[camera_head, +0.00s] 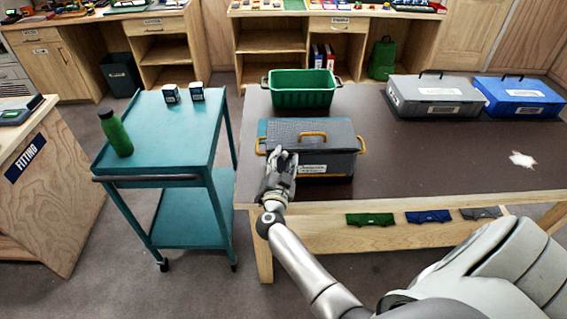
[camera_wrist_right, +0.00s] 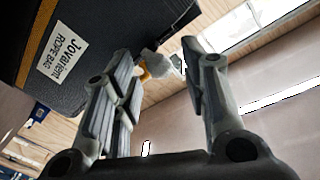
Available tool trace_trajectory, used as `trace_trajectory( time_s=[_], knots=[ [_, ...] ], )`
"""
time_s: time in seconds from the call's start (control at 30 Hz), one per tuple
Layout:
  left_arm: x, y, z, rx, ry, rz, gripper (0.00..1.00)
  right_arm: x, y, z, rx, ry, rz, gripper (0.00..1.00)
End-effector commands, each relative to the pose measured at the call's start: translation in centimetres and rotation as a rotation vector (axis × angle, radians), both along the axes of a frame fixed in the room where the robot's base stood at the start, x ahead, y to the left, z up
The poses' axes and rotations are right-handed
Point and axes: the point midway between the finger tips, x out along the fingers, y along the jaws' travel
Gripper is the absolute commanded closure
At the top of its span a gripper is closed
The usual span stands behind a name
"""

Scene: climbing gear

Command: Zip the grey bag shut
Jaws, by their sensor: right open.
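The grey bag (camera_head: 340,163) sits on the dark table, with yellow handles and a white label on its front. Its top looks mostly covered by a grey panel, with a teal strip at the left end. I cannot tell how far the zip is shut. My right gripper (camera_head: 280,160) is at the bag's front left corner. In the right wrist view my right gripper (camera_wrist_right: 160,75) is open, with the bag (camera_wrist_right: 110,40) and its rope bag label beyond the left finger. A small pale piece with a yellow part (camera_wrist_right: 152,66) shows between the fingers; whether they touch it is unclear.
A green crate (camera_head: 302,90) stands behind the bag. A grey case (camera_head: 435,98) and a blue case (camera_head: 520,98) are at the back right of the table (camera_head: 430,155). A teal cart (camera_head: 165,130) with a green bottle (camera_head: 115,133) stands left. The table's right front is mostly clear.

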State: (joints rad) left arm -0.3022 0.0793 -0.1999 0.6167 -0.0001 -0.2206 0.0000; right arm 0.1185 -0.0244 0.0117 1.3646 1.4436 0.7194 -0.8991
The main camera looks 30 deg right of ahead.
Motion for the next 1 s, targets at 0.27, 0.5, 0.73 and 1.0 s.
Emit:
trace_trajectory(
  time_s=[0.27, 0.5, 0.73, 1.0],
  knots=[
    [0.27, -0.05, -0.17, -0.001, -0.005, 0.000, 1.00, 0.44, -0.39, 0.04, 0.002, 0.000, 0.000, 0.59],
    [0.48, -0.06, -0.15, -0.001, -0.008, 0.000, 1.00, 0.41, -0.38, 0.04, 0.001, 0.000, -0.001, 0.79],
    [0.49, -0.05, -0.15, -0.001, -0.008, 0.000, 1.00, 0.43, -0.35, 0.08, 0.002, -0.001, 0.000, 1.00],
    [0.49, -0.04, 0.30, -0.001, -0.008, 0.000, 1.00, 0.74, 0.09, 0.30, 0.003, -0.002, -0.001, 1.00]
  ],
)
